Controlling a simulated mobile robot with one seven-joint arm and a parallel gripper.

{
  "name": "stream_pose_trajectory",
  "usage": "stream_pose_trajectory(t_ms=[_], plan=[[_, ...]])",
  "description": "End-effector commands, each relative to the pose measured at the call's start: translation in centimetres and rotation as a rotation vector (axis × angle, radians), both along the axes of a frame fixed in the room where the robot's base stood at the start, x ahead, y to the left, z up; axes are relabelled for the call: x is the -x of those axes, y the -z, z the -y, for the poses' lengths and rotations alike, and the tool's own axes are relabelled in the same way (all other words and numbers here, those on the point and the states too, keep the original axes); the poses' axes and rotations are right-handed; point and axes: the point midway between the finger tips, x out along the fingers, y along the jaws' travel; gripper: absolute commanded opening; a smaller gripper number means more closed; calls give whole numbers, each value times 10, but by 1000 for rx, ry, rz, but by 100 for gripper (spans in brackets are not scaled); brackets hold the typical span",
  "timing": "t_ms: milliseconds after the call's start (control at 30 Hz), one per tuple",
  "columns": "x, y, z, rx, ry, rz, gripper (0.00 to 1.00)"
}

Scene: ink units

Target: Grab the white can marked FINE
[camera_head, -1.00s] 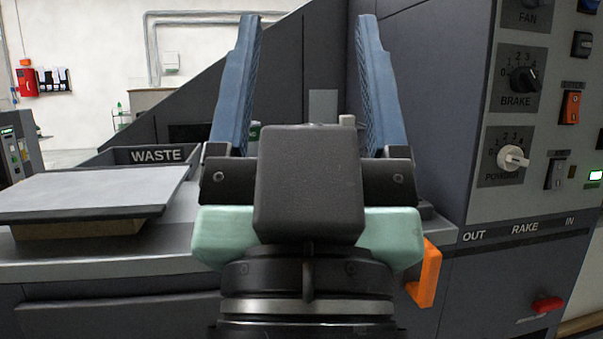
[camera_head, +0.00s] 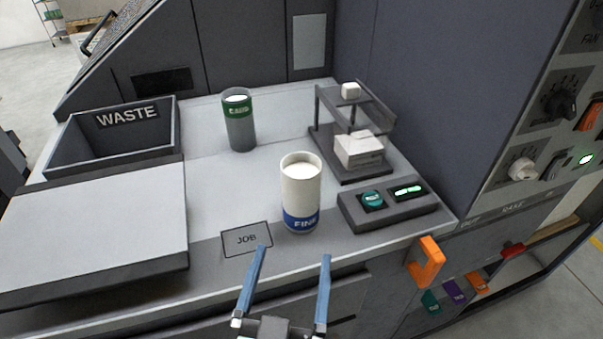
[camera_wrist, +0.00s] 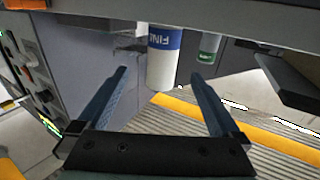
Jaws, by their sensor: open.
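The white can marked FINE (camera_head: 300,190) stands upright near the front edge of the counter, with a blue band low on its side. My gripper (camera_head: 291,252) is open and empty, its two blue fingers spread in front of and below the can, apart from it. In the wrist view the can (camera_wrist: 162,62) shows upside down, beyond and between the open fingers (camera_wrist: 160,75).
A grey can with a green band (camera_head: 239,122) stands behind left. A button box (camera_head: 388,204) is close on the right, with a small rack (camera_head: 350,172) behind it. A JOB plate (camera_head: 246,239) lies at front left; a WASTE bin (camera_head: 115,145) is farther left.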

Motion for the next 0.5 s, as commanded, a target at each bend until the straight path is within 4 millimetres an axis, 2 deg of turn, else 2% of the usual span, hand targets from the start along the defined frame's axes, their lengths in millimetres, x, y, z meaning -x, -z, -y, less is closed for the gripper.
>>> stream_pose_trajectory(t_ms=[400,500], plan=[[-59,-2,9,3,-1,1,100],[-69,-1,10,2,0,0,100]])
